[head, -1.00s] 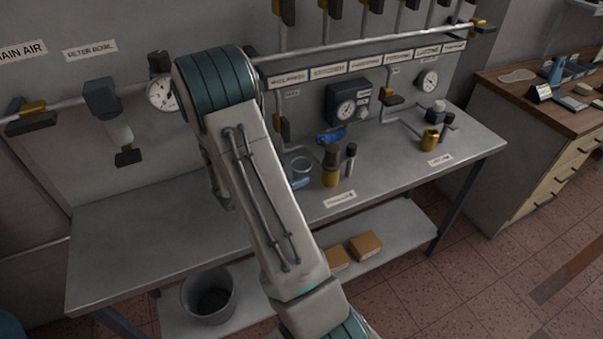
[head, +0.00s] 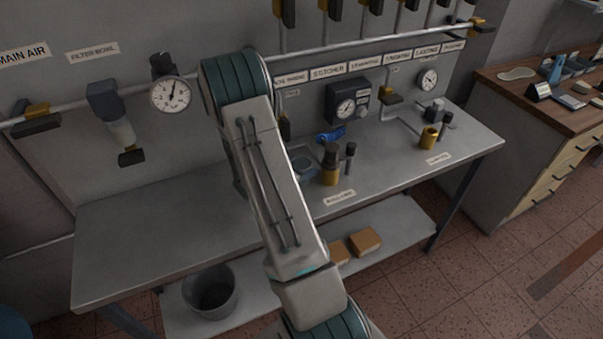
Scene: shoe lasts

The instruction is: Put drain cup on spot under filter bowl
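The filter bowl (head: 121,134) is a pale clear bowl under a dark housing on the air pipe, below the FILTER BOWL label, with a dark and yellow valve at its lower end. The bench top (head: 130,220) below it is bare. A small clear round cup (head: 304,166), perhaps the drain cup, is on the bench just right of my arm, which partly covers it. My gripper is almost wholly hidden behind my arm; only a dark sliver of wrist or gripper shows at the arm's left edge. Its fingers and anything in them cannot be seen.
A yellow-based dark pot (head: 330,166) and a thin dark bottle (head: 350,157) stand right of the cup. A blue item (head: 330,136) lies behind them. A gauge (head: 171,95) hangs right of the filter. A grey bin (head: 210,291) and brown boxes (head: 365,241) are on the lower shelf.

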